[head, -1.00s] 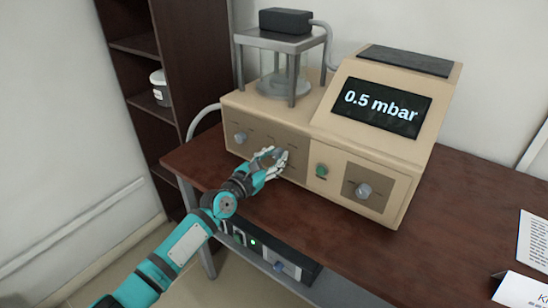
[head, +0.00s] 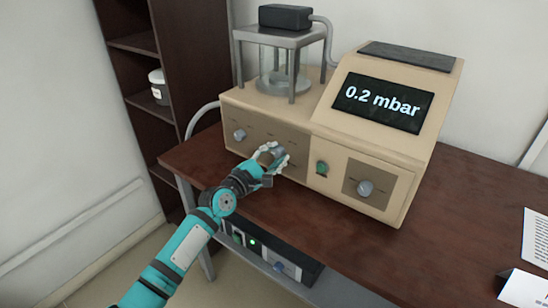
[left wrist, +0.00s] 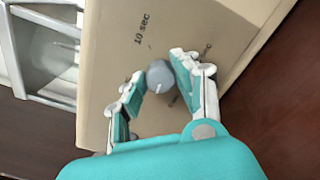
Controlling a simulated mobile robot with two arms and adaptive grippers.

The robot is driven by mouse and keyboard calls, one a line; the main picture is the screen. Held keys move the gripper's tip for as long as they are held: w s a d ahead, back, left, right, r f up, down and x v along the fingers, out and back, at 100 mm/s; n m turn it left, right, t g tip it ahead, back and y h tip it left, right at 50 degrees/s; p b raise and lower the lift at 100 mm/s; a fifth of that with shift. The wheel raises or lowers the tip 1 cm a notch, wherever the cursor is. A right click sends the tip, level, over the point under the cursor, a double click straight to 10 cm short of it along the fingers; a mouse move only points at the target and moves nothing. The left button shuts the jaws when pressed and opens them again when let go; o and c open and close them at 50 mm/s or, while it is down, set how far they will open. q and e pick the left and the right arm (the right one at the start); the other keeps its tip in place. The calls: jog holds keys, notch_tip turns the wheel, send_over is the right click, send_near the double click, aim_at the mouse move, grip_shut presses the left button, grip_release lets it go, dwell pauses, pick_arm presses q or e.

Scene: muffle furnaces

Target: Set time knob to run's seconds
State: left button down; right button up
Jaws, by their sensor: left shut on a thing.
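The beige machine (head: 270,107) stands on the brown table. A grey round knob (left wrist: 160,75) with a light pointer mark sits on its front panel, between the fingers of my left gripper (left wrist: 158,70). One label near it in the left wrist view reads "10 sec" (left wrist: 141,29); another is partly covered by a finger. In the head view my left gripper (head: 271,158) is at the middle of the panel, shut on this knob and hiding most of it. The screen (head: 383,102) reads "0.2 mbar". My right gripper is out of view.
Another grey knob (head: 240,135) is on the left of the panel. A green button (head: 321,168) and a further knob (head: 365,188) are to the right. A glass chamber (head: 284,75) stands on top. A dark unit (head: 270,252) sits below the table.

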pick_arm(q)
jog(key=m, duration=0.2)
jog(key=m+b, duration=0.1)
jog(key=m, duration=0.2)
jog(key=shift+f+m+b, duration=0.2)
jog(key=shift+m+b, duration=0.1)
jog(key=m+b, duration=0.1)
jog(key=m, duration=0.5)
jog(key=shift+f+b, duration=0.1)
jog(key=shift+b, duration=0.3)
jog(key=m+b, duration=0.1)
jog(key=m, duration=0.4)
jog(key=shift+m, duration=0.3)
jog(key=m, duration=0.4)
jog(key=shift+m, duration=0.3)
jog(key=m+p, duration=0.1)
jog(key=m, duration=0.5)
jog(key=shift+a, duration=0.15)
jog(key=m+p, duration=0.1)
jog(key=m, duration=0.5)
jog(key=shift+m+p, duration=0.3)
jog(key=shift+p, duration=0.05)
jog(key=m+p, duration=0.1)
jog(key=m, duration=0.4)
jog(key=shift+w+a, duration=0.1)
jog(key=m, duration=0.6)
jog(key=shift+p, duration=0.4)
jog(key=shift+m, duration=0.4)
